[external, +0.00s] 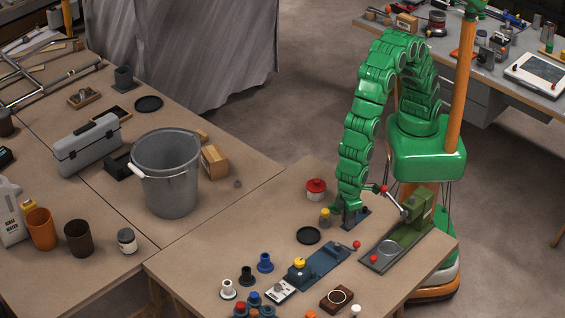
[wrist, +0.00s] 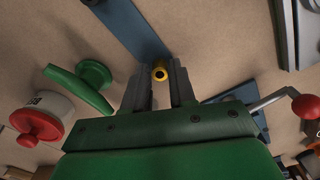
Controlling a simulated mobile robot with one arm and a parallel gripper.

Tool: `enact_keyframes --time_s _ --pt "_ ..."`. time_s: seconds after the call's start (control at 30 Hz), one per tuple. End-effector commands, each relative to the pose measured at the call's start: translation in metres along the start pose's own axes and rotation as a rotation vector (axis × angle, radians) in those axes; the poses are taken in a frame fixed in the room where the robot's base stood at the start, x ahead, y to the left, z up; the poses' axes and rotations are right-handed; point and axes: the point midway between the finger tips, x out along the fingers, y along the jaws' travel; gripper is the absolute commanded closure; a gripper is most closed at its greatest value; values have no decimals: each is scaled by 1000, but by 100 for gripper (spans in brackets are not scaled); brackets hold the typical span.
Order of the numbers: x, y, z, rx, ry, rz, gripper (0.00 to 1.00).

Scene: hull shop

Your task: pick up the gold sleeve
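The gold sleeve (wrist: 159,73) shows in the wrist view as a small yellow ring with a dark hole. It lies between the fingertips of my gripper (wrist: 161,70) and fills the narrow gap, with a finger against each side. My gripper appears shut on it. In the external view my gripper (external: 352,217) is low over the near table, and the sleeve cannot be made out there. I cannot tell whether the sleeve still touches what is under it.
A green lever tool (external: 410,215) stands right, a long blue tool (external: 325,262) in front. Several knobs and blocks crowd the table's front.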

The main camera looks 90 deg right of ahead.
Motion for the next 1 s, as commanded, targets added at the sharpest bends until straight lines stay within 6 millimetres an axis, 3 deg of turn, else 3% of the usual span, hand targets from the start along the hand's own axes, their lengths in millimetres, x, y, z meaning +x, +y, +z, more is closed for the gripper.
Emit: enact_keyframes --time_s 0.03,0.17,0.57,0.8,1.0 --pt "0 0 0 0 0 0 83" --pt "0 0 0 0 0 0 100" --pt "-5 0 0 0 0 0 100" --pt "-35 -1 -1 0 5 -4 100" --pt "-54 10 17 1 1 -1 100"
